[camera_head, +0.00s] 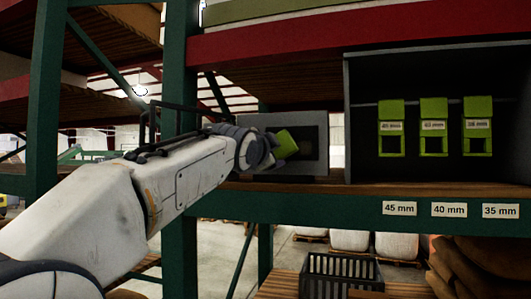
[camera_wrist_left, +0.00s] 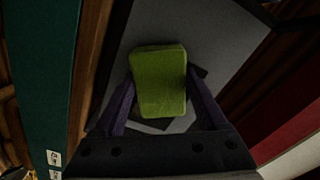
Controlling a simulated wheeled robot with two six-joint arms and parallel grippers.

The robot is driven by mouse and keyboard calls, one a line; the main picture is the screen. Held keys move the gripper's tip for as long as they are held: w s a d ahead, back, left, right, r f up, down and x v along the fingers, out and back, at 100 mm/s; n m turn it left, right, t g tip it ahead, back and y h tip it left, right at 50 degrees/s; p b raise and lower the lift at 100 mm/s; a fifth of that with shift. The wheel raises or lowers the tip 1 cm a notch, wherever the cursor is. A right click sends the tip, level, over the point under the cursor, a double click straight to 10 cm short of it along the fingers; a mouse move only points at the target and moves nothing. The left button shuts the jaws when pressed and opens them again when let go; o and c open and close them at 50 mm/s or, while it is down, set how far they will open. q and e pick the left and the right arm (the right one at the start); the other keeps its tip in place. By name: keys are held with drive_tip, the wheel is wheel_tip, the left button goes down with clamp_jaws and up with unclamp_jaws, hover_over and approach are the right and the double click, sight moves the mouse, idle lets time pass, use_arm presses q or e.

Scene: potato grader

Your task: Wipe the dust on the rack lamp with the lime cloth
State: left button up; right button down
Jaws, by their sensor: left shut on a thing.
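The lime cloth (camera_head: 286,143) is a folded green pad at the end of my left arm. My left gripper (camera_head: 272,150) is shut on it. In the left wrist view the cloth (camera_wrist_left: 158,82) sits between the two purple fingers of the gripper (camera_wrist_left: 160,98). The rack lamp appears to be the grey box (camera_head: 257,123) with a dark square face on the shelf. The cloth is in front of that face and hides part of it; I cannot tell whether they touch. In the wrist view the grey panel (camera_wrist_left: 215,37) lies behind the cloth. I cannot make out the dust clearly.
A dark open cabinet (camera_head: 415,100) with several lime holders stands right of the lamp. Green rack posts (camera_head: 180,80) and a red beam (camera_head: 350,40) frame the shelf. The green shelf beam (camera_head: 320,209) carries size labels. A black crate (camera_head: 340,275) stands below.

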use_arm(q)
drive_tip(key=shift+s+d+b, duration=0.3)
drive_tip(key=shift+d+b, duration=0.05)
drive_tip(key=shift+d, duration=0.5)
